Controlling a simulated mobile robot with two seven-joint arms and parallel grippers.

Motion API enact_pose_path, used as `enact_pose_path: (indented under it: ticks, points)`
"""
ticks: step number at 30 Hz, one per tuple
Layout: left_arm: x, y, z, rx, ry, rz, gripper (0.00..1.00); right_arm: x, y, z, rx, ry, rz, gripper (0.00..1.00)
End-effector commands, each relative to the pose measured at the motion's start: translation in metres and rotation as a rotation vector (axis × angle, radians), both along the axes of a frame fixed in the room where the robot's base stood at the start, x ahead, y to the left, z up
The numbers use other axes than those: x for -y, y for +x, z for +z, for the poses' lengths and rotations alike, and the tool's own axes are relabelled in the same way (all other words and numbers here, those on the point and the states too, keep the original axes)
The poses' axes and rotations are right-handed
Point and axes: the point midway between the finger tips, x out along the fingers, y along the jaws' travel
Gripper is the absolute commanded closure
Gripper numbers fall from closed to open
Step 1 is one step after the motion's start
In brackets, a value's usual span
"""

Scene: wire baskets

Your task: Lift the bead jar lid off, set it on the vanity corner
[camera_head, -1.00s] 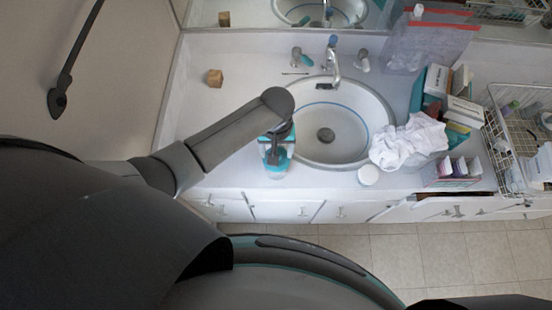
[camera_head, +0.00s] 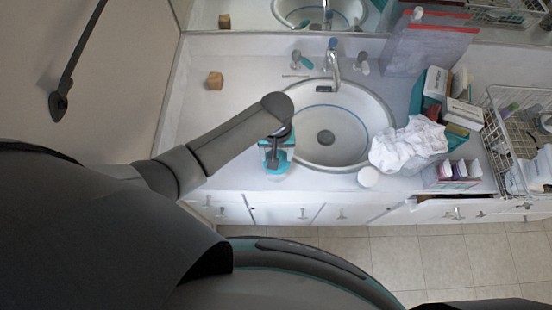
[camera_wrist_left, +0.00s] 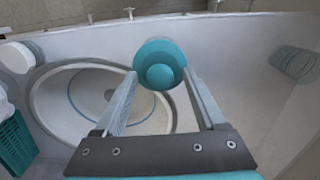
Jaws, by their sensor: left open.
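The round teal bead jar lid (camera_wrist_left: 160,68) with its raised knob is seen from above in the left wrist view. In the head view my left gripper (camera_head: 276,165) is over the white vanity (camera_head: 235,115), at the lower left of the sink, and partly hides the jar. My right gripper is out of view.
The sink basin (camera_head: 355,120) and its faucet (camera_head: 333,62) are beside the gripper. A wooden block (camera_head: 215,80) stands on the left counter, with clear room around it. White cloth (camera_head: 410,142), a round white item (camera_head: 368,176), boxes (camera_head: 462,112) and a wire basket (camera_head: 500,150) are to the right.

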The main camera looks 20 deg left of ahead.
Motion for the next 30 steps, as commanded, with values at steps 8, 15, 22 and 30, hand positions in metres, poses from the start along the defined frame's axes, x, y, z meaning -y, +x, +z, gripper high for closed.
enact_pose_path:
  ticks: [8,15,22,30]
  points:
    - [0.0001,-0.0004,-0.0003,-0.001,0.000,0.000,0.28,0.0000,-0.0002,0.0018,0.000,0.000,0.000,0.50]
    - [0.0005,-0.0006,0.0007,-0.002,-0.001,0.001,0.28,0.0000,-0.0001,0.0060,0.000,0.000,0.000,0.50]
    - [0.0006,-0.0003,0.0000,-0.001,0.000,0.000,0.28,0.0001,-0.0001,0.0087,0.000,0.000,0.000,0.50]
    - [0.0004,-0.0004,-0.0002,-0.001,0.000,0.000,0.43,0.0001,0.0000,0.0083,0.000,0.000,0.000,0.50]
